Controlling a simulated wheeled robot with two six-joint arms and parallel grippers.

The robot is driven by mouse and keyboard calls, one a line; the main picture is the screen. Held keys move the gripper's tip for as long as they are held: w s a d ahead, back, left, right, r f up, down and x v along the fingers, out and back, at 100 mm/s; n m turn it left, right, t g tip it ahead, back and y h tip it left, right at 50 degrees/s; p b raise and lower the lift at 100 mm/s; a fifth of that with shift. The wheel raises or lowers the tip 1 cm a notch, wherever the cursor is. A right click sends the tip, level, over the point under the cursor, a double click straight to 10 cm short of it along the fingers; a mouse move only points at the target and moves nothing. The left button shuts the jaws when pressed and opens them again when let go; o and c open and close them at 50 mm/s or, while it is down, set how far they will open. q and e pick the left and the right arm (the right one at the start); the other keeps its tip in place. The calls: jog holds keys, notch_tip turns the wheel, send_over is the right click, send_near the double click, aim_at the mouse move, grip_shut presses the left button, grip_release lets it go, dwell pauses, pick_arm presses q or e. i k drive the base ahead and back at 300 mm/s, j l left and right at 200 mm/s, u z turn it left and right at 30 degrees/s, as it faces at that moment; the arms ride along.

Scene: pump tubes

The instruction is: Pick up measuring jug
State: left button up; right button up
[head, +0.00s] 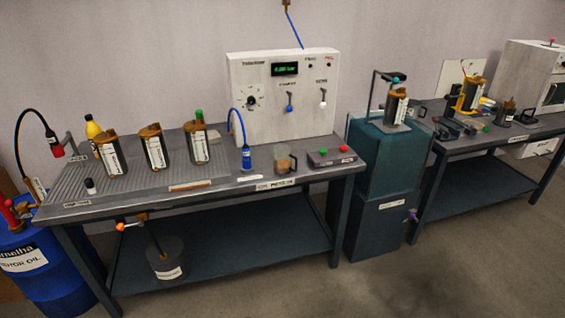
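What looks like the measuring jug (285,162) is a small clear vessel with brownish contents or trim. It stands upright near the front edge of the left bench (225,187), between a blue hose fitting (246,158) and a box with red and green buttons (330,158). Its markings are too small to read. Neither of my grippers is in the head view.
A white control panel (283,97) stands behind the jug. Several brown and black canisters (156,151) stand on the ribbed mat to the left. A teal cabinet (381,172) stands right of the bench, with another bench beyond. The floor in front is clear.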

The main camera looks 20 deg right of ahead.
aim_at(282, 157)
jog(key=i+j+z, duration=0.1)
jog(key=z, duration=0.4)
jog(key=i+j+z, duration=0.2)
jog(key=z, duration=0.3)
jog(key=i, duration=0.1)
